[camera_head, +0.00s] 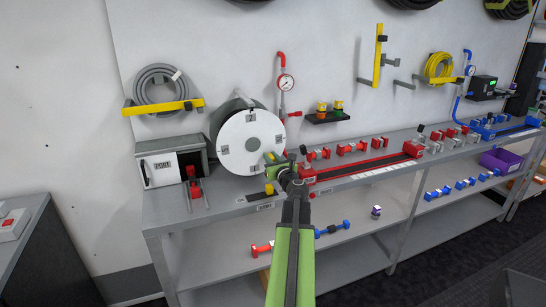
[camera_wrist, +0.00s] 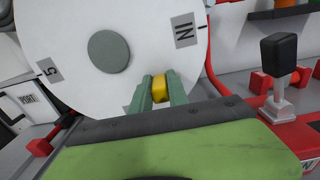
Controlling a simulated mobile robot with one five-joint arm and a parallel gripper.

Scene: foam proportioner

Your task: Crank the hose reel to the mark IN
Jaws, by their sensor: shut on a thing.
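The hose reel (camera_head: 240,138) stands on the bench as a drum with a white round face. In the wrist view its white face (camera_wrist: 75,75) has a grey hub (camera_wrist: 108,51). The IN mark (camera_wrist: 185,29) is on a grey label up and right of the hub, its letters turned over. A label with 5 (camera_wrist: 49,69) lies to the left. My gripper (camera_head: 272,161) is at the lower right of the face. In the wrist view its green fingers (camera_wrist: 160,92) are shut on the yellow crank knob (camera_wrist: 160,88), below and right of the hub.
A black-topped lever (camera_wrist: 281,65) stands close right of the reel. A white-fronted box (camera_head: 162,168) and a red valve (camera_head: 193,185) are left of it. A yellow piece (camera_head: 269,189) sits at the bench edge below the reel. A red gauge pipe (camera_head: 282,85) rises behind.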

